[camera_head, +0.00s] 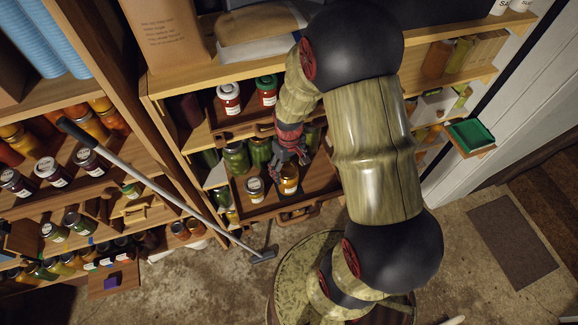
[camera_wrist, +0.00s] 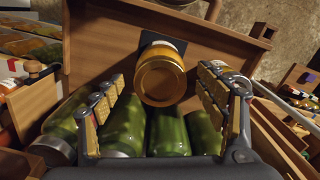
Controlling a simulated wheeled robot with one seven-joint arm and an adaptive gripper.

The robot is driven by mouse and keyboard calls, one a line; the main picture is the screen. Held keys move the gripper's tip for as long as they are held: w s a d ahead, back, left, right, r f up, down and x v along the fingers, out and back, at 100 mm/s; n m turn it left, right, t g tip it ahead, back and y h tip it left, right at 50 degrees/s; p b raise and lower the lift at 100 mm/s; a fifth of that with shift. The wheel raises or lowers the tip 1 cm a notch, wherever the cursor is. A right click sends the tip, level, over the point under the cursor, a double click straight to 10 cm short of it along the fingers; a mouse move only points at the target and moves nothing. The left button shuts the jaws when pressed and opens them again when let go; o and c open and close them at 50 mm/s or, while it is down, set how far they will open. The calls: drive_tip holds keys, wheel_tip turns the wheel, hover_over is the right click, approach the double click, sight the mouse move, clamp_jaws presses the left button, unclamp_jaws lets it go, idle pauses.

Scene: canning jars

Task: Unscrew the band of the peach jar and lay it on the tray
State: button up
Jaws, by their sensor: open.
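The peach jar (camera_head: 289,180) is amber-orange and stands upright on a pulled-out wooden shelf (camera_head: 318,178). In the wrist view its round gold band and lid (camera_wrist: 160,80) face me, with part of a label behind. My gripper (camera_head: 291,157) is above the jar in the head view. In the wrist view my gripper (camera_wrist: 160,77) has its two yellow-padded fingers spread on either side of the band, with gaps left and right. It is open and holds nothing. I cannot tell for sure which surface is the tray.
Several green jars (camera_wrist: 125,125) stand close beside the peach jar. A smaller pale-lidded jar (camera_head: 254,189) stands left of it. A long-handled tool (camera_head: 165,190) leans across the left shelves.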

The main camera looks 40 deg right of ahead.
drive_tip(key=shift+c, duration=0.6)
drive_tip(key=c, duration=1.2)
drive_tip(key=shift+c, duration=0.2)
drive_tip(key=n, duration=0.4)
drive_tip(key=shift+d+n, duration=0.15)
drive_tip(key=shift+n, duration=0.15)
drive_tip(key=shift+n, duration=0.5)
drive_tip(key=n, duration=0.3)
drive_tip(key=shift+w+d+n, duration=0.1)
drive_tip(key=shift+n, duration=0.2)
